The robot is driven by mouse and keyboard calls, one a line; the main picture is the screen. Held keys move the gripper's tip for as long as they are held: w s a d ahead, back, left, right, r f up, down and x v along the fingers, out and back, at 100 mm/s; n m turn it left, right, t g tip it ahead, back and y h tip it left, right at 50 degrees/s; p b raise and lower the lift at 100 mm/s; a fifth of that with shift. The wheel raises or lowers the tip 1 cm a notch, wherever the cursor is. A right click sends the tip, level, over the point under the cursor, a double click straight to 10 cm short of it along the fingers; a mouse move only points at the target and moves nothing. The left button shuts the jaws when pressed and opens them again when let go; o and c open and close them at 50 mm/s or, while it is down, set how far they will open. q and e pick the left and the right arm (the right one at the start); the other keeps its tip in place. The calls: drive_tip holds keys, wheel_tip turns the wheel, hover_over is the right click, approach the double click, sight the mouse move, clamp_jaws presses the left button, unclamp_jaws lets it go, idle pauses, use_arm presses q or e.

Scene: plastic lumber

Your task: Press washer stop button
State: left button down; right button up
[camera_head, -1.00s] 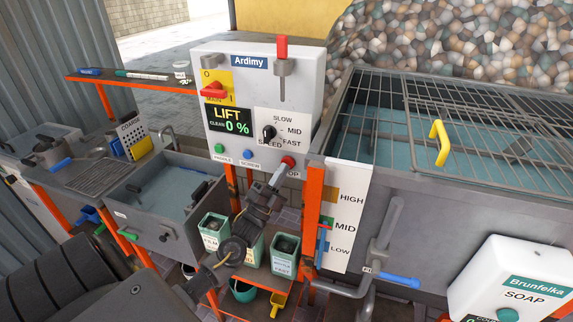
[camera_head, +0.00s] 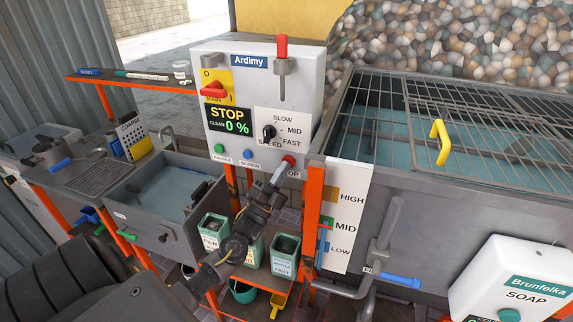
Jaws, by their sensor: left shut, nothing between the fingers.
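The washer's control panel (camera_head: 297,82) is a white box labelled Ardimy, with a display (camera_head: 228,120) reading STOP and CLEAN 0 %. The red stop button (camera_head: 289,160) is at the panel's lower right, above a partly hidden label ending in "OP". A green button (camera_head: 219,148) and a blue button (camera_head: 247,154) are to its left. My left gripper (camera_head: 279,175) is shut and empty, its tip just below the red button. I cannot tell whether the tip touches the button. My right gripper is not in view.
A water tank with a wire lid and yellow handle (camera_head: 440,142) stands right of the panel. A sink (camera_head: 165,195) is at the left. Labelled bins (camera_head: 285,255) sit below my left gripper, beside an orange post (camera_head: 311,215). A soap dispenser (camera_head: 515,285) is at the lower right.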

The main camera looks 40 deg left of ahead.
use_arm(q)
drive_tip(key=shift+s+d+p, duration=0.25)
drive_tip(key=shift+s+p, duration=0.1)
drive_tip(key=shift+s, duration=0.55)
drive_tip(key=s, duration=0.1)
drive_tip(key=s+d+p, duration=0.1)
drive_tip(key=s, duration=0.1)
drive_tip(key=s+p, duration=0.1)
drive_tip(key=shift+s+d, duration=0.3)
drive_tip(key=shift+d, duration=0.05)
idle(0.7)
